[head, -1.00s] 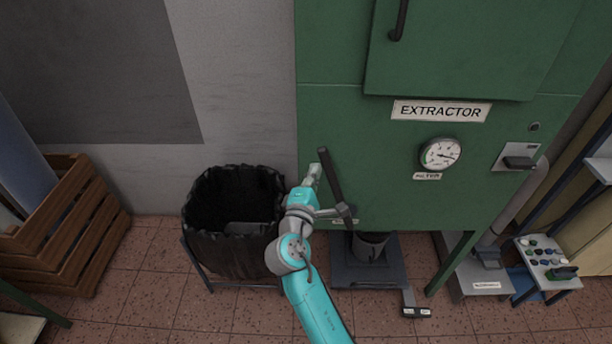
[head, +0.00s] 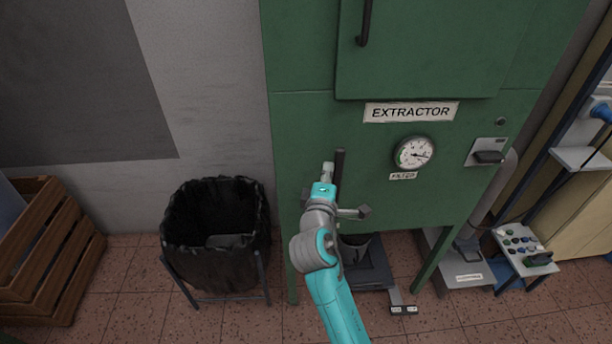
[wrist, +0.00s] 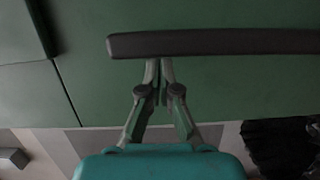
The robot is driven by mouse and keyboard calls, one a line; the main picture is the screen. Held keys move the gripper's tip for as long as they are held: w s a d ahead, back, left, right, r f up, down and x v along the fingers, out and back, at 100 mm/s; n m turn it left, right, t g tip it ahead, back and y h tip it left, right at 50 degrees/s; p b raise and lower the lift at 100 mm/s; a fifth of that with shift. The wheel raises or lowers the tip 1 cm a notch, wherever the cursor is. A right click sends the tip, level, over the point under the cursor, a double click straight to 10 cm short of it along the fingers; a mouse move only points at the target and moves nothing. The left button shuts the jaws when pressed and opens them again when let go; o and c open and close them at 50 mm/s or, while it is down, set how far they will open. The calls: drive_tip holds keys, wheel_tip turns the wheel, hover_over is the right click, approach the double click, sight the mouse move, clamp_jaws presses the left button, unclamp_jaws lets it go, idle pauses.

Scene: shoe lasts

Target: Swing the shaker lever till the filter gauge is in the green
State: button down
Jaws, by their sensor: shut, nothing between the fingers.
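The shaker lever (head: 340,165) is a dark bar low on the front of the green extractor, standing nearly upright. Its lower part is hidden behind my arm. My gripper (head: 328,168) is shut and empty, just left of the lever's upper part. In the wrist view the lever (wrist: 220,43) lies across the picture, and the closed fingertips (wrist: 158,62) meet its edge; whether they press on it I cannot tell. The filter gauge (head: 414,154) is a round white dial right of the lever. Its needle points right, away from the green at the dial's left.
A black-lined bin (head: 215,240) stands left of the extractor, and a wooden crate (head: 45,250) further left. A bucket (head: 353,247) sits below the extractor. A small stand with knobs (head: 525,248) is at the right.

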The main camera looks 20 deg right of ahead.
drive_tip(key=s+d+m, duration=0.2)
drive_tip(key=d+m, duration=0.1)
drive_tip(key=d, duration=0.5)
drive_tip(key=shift+s+f+g+y, duration=0.3)
drive_tip(key=shift+y, duration=0.1)
drive_tip(key=shift+d+f, duration=0.1)
